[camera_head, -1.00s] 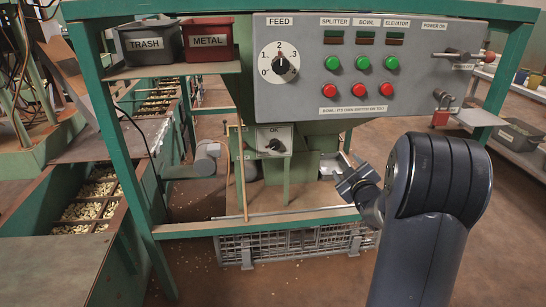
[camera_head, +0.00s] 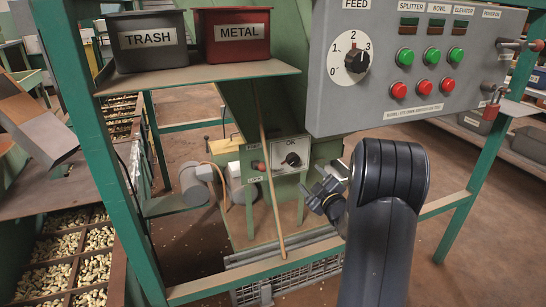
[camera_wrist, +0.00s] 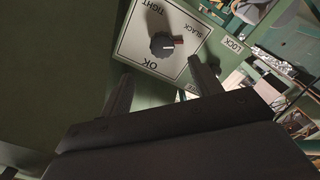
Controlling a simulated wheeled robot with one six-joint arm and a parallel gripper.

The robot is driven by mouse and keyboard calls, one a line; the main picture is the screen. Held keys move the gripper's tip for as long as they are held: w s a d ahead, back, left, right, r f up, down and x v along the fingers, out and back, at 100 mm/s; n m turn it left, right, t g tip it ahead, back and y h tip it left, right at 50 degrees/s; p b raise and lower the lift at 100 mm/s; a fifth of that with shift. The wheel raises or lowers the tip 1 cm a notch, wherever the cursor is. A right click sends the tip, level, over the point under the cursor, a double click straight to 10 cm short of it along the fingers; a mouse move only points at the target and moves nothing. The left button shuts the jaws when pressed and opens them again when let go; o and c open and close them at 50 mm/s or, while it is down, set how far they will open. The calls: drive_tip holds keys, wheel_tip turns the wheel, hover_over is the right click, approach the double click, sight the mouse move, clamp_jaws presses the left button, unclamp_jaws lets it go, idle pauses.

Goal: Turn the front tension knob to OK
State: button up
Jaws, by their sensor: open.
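The tension knob (camera_head: 292,160) is a black knob on a white plate (camera_head: 284,147) marked OK, on a green post under the machine. In the wrist view the knob (camera_wrist: 162,46) sits on its plate (camera_wrist: 139,57), which reads TIGHT, SLACK and OK and appears upside down. A red mark on the knob points toward SLACK, away from the OK lettering. My gripper (camera_wrist: 162,88) is open, its two dark fingers apart below the plate's OK edge, with nothing between them. In the head view my gripper (camera_head: 318,192) is just right of and below the plate, apart from the knob.
A control panel (camera_head: 410,62) with a FEED dial and coloured buttons hangs above right. TRASH (camera_head: 147,42) and METAL (camera_head: 232,33) bins stand on a shelf at upper left. A thin wooden stick (camera_head: 269,185) leans left of the plate. A LOCK label (camera_wrist: 234,43) is beside it.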

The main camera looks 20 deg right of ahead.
sight(295, 162)
drive_tip(key=w+b, duration=0.1)
drive_tip(key=w, duration=0.2)
drive_tip(key=w+b, duration=0.1)
drive_tip(key=w, duration=0.3)
drive_tip(key=w+a+b, duration=0.1)
drive_tip(key=w, duration=0.3)
drive_tip(key=shift+w, duration=0.25)
drive_tip(key=shift+d, duration=0.1)
drive_tip(key=c, duration=1)
drive_tip(key=shift+o, duration=0.2)
